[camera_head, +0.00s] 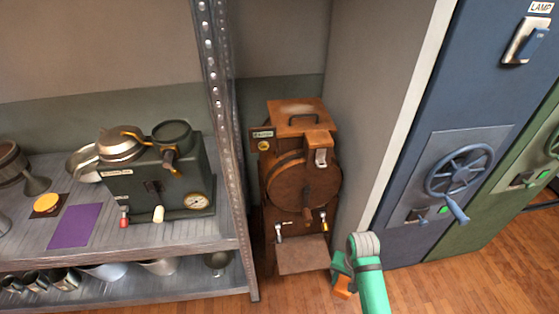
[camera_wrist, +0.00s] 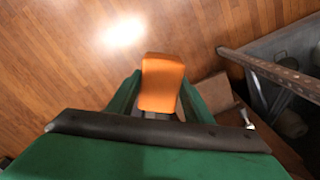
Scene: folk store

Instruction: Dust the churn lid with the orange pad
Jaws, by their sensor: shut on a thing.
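The orange pad (camera_wrist: 162,84) is held between the fingers of my gripper (camera_wrist: 155,100) in the wrist view, over the wooden floor. In the head view my gripper (camera_head: 342,276) is low, just right of the churn's front shelf, and the orange pad (camera_head: 343,288) shows partly below it. The wooden churn (camera_head: 296,190) stands between the metal shelf and the wall. Whether the pad touches the churn cannot be told.
The metal shelf (camera_head: 240,200) stands left, holding a dark green machine (camera_head: 158,185), a purple mat (camera_head: 75,226) and several metal vessels. A blue cabinet (camera_head: 480,90) with a handwheel (camera_head: 459,170) stands right. Wooden floor (camera_head: 470,275) is clear in front.

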